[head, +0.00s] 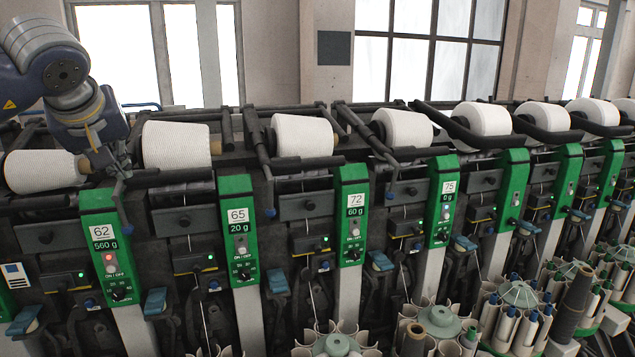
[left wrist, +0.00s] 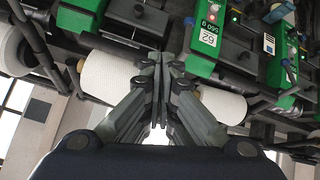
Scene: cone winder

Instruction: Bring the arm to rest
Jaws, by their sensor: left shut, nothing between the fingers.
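My left arm comes in from the upper left of the head view. My left gripper (head: 122,172) is shut and empty, its fingers pointing down just above the green panel marked 62 (head: 103,232). In the left wrist view the closed fingers (left wrist: 161,62) meet in the middle, with the 62 panel (left wrist: 207,38) beyond them to the right. The gripper is between two white yarn cones, one on the left (head: 42,170) and one on the right (head: 176,145). I cannot tell whether the fingertips touch the machine. My right gripper is not in view.
More white cones (head: 302,135) sit along the winder's dark rail. Green panels 65 (head: 239,226), 72 (head: 352,212) and 75 (head: 443,197) stand in a row. A red light shows on panel 62. Bobbin magazines (head: 437,321) stand low in front. The space above the cones is open.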

